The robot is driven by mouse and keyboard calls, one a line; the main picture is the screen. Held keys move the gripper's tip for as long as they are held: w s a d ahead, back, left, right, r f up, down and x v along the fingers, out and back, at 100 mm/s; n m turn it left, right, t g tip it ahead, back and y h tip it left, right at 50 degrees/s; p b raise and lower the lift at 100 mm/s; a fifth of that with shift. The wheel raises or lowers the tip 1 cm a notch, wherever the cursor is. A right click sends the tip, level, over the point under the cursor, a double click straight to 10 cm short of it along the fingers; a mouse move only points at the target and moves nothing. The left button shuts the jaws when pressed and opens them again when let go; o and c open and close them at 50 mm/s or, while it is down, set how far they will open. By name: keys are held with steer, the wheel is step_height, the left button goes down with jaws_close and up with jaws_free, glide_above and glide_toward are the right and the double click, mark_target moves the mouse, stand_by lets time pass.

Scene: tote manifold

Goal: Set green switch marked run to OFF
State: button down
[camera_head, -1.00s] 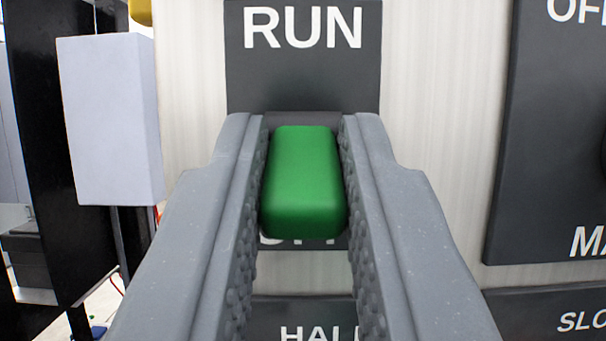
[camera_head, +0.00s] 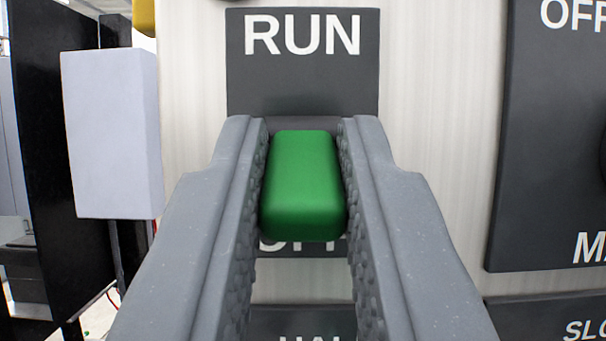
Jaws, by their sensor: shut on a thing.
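The green switch (camera_head: 303,185) is a rounded green lever that sticks out from a dark plate (camera_head: 302,80) with RUN in white at its top. The word OFF (camera_head: 300,246) shows in part below the lever, mostly covered by it. My gripper (camera_head: 303,180) is shut on the green switch, with one grey textured finger against each side. The lever's base on the plate is partly hidden behind the lever and fingers.
A dark panel (camera_head: 550,130) with partly seen lettering stands at the right. Another plate (camera_head: 303,322) lies below the switch. A pale grey box (camera_head: 112,135) and black uprights stand at the left. Bare pale panel (camera_head: 440,100) lies between the plates.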

steer(key=c, duration=1.3)
jaws_free()
steer(key=shift+f, duration=0.1)
steer(key=shift+b+v, duration=0.65)
steer(key=shift+v, duration=1.3)
steer(key=b, duration=0.3)
glide_toward(296, 233)
steer(key=s, duration=0.2)
steer(key=shift+s+f, duration=0.5)
steer(key=shift+f, duration=0.3)
